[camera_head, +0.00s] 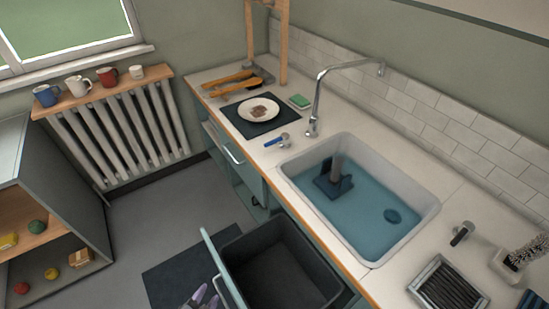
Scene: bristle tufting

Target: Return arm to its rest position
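The rest of the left arm is out of the picture. My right gripper is not in view.
The sink (412,229) holds water and a dark blue object (333,184). A plate (258,110) lies on the counter. An open shelf unit (62,185) stands left; the floor between is clear.

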